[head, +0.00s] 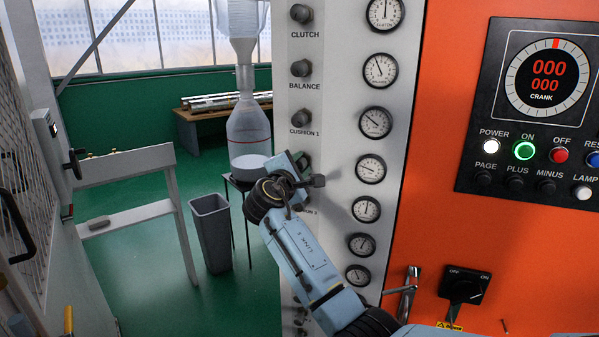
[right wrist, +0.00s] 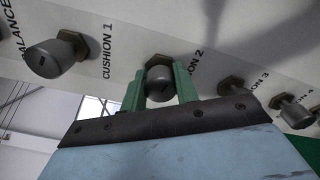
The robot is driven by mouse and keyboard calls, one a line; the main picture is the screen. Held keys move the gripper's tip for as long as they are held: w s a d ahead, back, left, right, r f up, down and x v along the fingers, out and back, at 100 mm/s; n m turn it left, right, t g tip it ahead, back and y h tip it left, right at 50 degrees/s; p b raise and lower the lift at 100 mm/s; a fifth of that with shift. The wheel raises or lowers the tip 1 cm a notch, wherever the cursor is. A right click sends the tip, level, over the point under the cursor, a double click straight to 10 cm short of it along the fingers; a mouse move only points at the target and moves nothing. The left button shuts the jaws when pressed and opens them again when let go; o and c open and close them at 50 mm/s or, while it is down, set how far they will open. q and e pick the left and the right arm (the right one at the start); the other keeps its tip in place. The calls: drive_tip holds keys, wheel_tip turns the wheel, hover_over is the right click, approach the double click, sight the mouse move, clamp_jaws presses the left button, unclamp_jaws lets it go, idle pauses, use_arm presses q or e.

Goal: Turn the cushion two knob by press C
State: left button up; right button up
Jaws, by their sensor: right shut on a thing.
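The cushion two knob (right wrist: 159,88) is a dark grey round knob on a brass-coloured nut, on the pale panel of press C, with its label partly covered. My right gripper (right wrist: 160,76) has its two green fingers on either side of this knob and is shut on it. In the head view my right gripper (head: 302,164) reaches the knob column below the CUSHION 1 label, and the wrist and gripper hide most of the knob there. My left gripper is not in view.
The cushion 1 knob (head: 301,117) is just above; the cushion 3 knob (right wrist: 236,89) and cushion 4 knob (right wrist: 297,115) are close by. A column of gauges (head: 371,169) is to the right. A grey bin (head: 211,235) stands at the left on the green floor.

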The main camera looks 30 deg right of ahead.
drive_tip(key=shift+f+m+b, duration=0.1)
drive_tip(key=shift+m+b, duration=0.55)
drive_tip(key=shift+m, duration=0.45)
drive_tip(key=o, duration=1)
drive_tip(key=b+v, duration=0.2)
drive_tip(key=v, duration=1.1)
drive_tip(key=shift+s+a, duration=0.1)
drive_tip(key=shift+s, duration=0.1)
idle(1.0)
